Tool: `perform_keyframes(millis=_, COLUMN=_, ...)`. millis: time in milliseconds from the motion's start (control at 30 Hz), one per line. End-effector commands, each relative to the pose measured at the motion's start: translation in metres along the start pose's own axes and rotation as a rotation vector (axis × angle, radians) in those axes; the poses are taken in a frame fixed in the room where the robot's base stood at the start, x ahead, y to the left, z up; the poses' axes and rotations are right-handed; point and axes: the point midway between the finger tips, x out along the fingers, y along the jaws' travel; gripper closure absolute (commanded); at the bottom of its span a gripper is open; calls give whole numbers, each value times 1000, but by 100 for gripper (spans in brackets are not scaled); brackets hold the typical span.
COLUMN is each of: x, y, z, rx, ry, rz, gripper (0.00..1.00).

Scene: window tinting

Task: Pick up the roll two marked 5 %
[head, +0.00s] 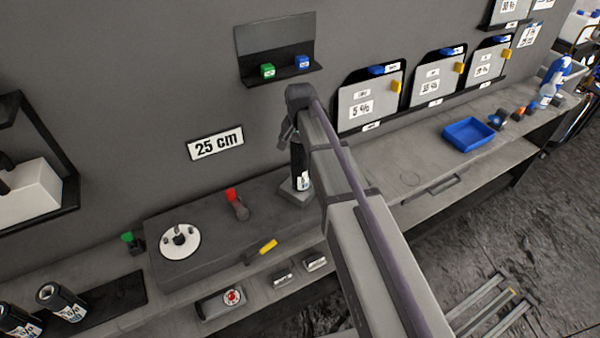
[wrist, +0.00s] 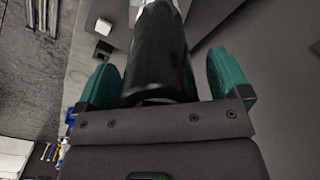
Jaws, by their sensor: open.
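A black roll (head: 299,168) with a white label stands upright on a small grey block on the bench in the head view; its label is too small to read. My gripper (head: 293,132) is at its upper part, mostly hidden by my arm. In the wrist view the black roll (wrist: 160,60) lies between the two green fingers, which are open with a gap on each side. Two more black rolls with white labels, one nearer the middle (head: 62,303) and one at the edge (head: 17,320), stand at the lower left. I cannot tell which roll is number two.
A raised grey bench section (head: 215,235) carries a white disc (head: 180,242) and a red-topped tool (head: 237,203). A blue tray (head: 469,134) stands right.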

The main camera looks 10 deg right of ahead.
Motion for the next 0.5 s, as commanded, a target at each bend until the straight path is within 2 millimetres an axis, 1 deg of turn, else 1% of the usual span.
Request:
perform_keyframes(millis=33, x=3, y=0, z=0, rx=0, ry=0, rz=0, gripper=6)
perform_keyframes(millis=200, x=0, y=0, z=0, rx=0, ry=0, rz=0, gripper=6)
perform_keyframes(millis=500, x=0, y=0, z=0, rx=0, ry=0, rz=0, gripper=35)
